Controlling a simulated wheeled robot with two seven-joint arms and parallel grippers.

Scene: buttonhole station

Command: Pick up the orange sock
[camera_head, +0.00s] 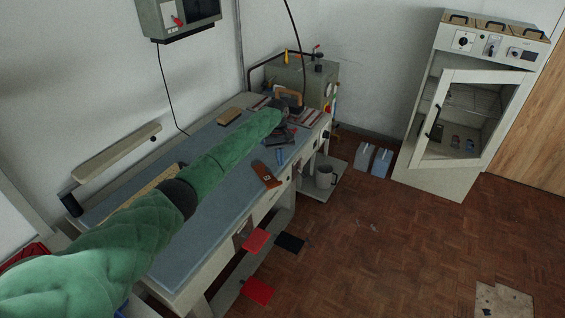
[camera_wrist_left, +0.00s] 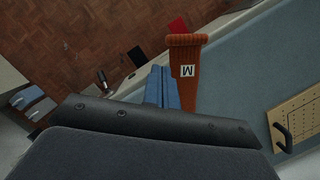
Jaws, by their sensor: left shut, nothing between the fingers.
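The orange sock (camera_head: 266,174) lies flat on the blue-grey tabletop (camera_head: 222,215), close to its front edge. In the left wrist view the sock (camera_wrist_left: 186,58) shows a ribbed cuff and a white tag with an M. My left gripper (camera_head: 279,156) is over the table, just behind and to the right of the sock in the head view. In the left wrist view its blue fingers (camera_wrist_left: 162,88) are together and empty, beside the sock, whose lower end is hidden behind my wrist. I cannot tell whether the fingers touch it. My right gripper is not in view.
A grey machine (camera_head: 300,80) stands at the table's far end. A brown block (camera_head: 230,115) lies near the wall. A pegboard (camera_wrist_left: 298,120) with a black handle lies on the table. A grey mug (camera_head: 325,177) stands on a low shelf. Red pads (camera_head: 257,290) are below the front edge.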

